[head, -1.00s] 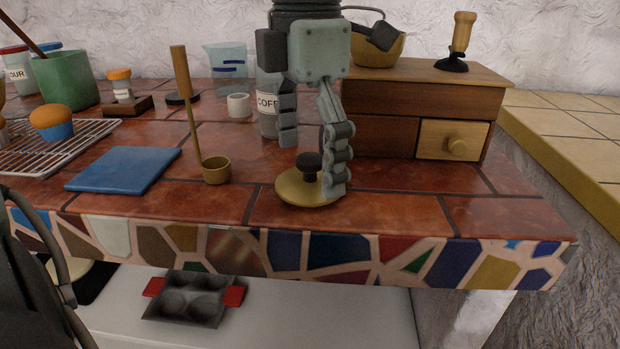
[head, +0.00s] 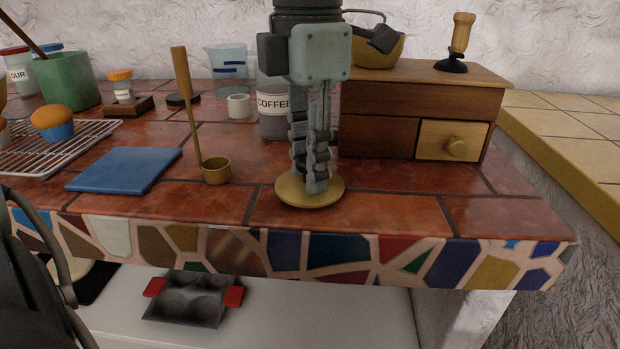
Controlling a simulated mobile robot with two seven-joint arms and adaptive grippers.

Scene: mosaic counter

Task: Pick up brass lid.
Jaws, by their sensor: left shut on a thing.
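The brass lid (head: 284,192) is a round, flat, gold-coloured disc near the front edge of the tiled counter. It appears to rest flat on the red tiles. My left gripper (head: 310,180) points straight down over the middle of the lid, with its fingers closed together on the lid's dark knob. The fingers now hide the knob. My right gripper does not show.
A brass ladle (head: 216,172) stands left of the lid, beside a blue board (head: 123,170). A coffee canister (head: 273,120) is close behind the gripper. A wooden drawer box (head: 420,100) stands behind right. Tiles right of the lid are clear.

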